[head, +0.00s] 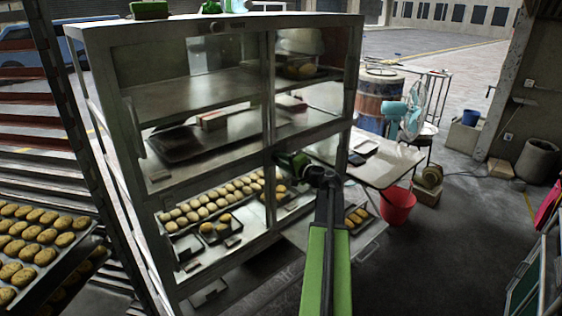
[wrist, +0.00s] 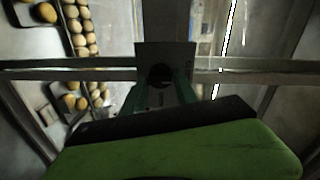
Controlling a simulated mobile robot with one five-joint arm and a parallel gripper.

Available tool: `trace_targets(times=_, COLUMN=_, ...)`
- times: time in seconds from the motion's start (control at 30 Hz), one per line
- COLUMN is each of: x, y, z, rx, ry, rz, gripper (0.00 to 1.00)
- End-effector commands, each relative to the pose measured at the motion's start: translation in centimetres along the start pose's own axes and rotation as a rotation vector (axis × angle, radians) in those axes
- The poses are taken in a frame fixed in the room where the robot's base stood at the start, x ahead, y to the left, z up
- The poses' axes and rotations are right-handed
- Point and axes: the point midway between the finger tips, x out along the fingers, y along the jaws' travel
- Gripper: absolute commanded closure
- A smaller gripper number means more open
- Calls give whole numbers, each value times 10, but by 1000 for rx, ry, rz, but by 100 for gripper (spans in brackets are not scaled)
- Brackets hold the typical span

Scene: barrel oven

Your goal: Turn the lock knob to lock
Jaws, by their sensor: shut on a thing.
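The lock knob (wrist: 160,75) shows in the wrist view as a dark round piece on a square metal plate, at the crossing of the cabinet's frame bars. My gripper (wrist: 160,92) has its two green fingers on either side of the knob and is shut on it. The fingers partly hide the knob, so how far it is turned cannot be told. In the head view my gripper (head: 285,160) reaches the middle post of the glass-fronted cabinet (head: 210,165); the knob is hidden there behind it.
Trays of round buns sit on the cabinet's lower shelves. A bun tray (head: 45,245) stands at the left. A table (head: 375,165), a red bucket (head: 397,205) and a blue fan (head: 410,108) are to the right.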

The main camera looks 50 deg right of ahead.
Motion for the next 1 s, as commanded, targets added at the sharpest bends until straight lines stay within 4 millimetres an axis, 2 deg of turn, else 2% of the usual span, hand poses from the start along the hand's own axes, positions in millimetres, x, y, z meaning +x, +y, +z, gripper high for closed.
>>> trace_targets(times=0.17, x=0, y=-1, z=0, rx=1, ry=1, rz=-3, gripper=100)
trace_targets(times=0.2, x=0, y=-1, z=0, rx=1, ry=0, rz=-2, gripper=61)
trace_targets(times=0.33, x=0, y=-1, z=0, rx=1, ry=-1, rz=-2, gripper=45)
trace_targets(times=0.67, x=-4, y=0, z=1, rx=1, ry=-1, rz=0, gripper=45)
trace_targets(times=0.77, x=-18, y=-1, z=2, rx=1, ry=-1, rz=0, gripper=45)
trace_targets(times=1.0, x=-84, y=-1, z=2, rx=1, ry=3, rz=1, gripper=45)
